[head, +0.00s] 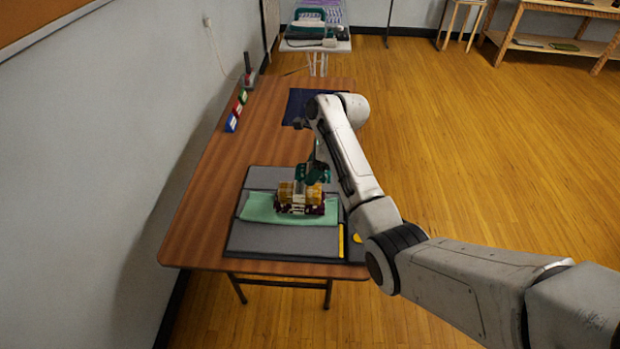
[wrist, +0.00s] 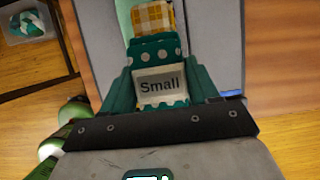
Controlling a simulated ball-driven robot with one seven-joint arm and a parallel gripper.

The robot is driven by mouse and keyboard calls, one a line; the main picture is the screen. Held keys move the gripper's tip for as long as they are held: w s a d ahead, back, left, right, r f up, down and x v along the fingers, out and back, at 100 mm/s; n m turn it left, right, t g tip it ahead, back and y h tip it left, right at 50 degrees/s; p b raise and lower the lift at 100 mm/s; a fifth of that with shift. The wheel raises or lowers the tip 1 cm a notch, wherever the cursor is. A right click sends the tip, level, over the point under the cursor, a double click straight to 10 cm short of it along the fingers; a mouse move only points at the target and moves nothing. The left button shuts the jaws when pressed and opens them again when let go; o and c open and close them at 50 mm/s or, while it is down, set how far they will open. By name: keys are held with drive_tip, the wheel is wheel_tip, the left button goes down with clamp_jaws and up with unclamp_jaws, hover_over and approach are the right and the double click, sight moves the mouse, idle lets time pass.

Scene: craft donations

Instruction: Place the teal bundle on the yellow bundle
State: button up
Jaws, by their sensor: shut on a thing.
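The teal bundle (wrist: 158,52), dotted with pale spots and bearing a white "Small" label, sits between the teal fingers of my gripper (wrist: 158,78) in the wrist view. My gripper is shut on it. The yellow bundle (wrist: 152,18), checked yellow and white, shows just beyond the teal bundle. Whether the teal bundle touches the yellow one cannot be told.
The green cloth lies on a grey mat (head: 265,240) at the near end of the wooden table (head: 215,175). A dark blue cloth (head: 295,105) lies farther back, and small coloured blocks (head: 237,111) line the left edge. The table left of the mat is clear.

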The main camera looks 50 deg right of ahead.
sight(310, 188)
drive_tip(key=shift+a+f, duration=0.3)
drive_tip(key=shift+f, duration=0.05)
drive_tip(key=shift+w+a+f+p, duration=0.15)
drive_tip(key=shift+f+p, duration=0.2)
drive_tip(key=shift+f, duration=1.35)
drive_tip(key=shift+f, duration=0.1)
drive_tip(key=o, duration=1)
drive_tip(key=shift+o, duration=0.2)
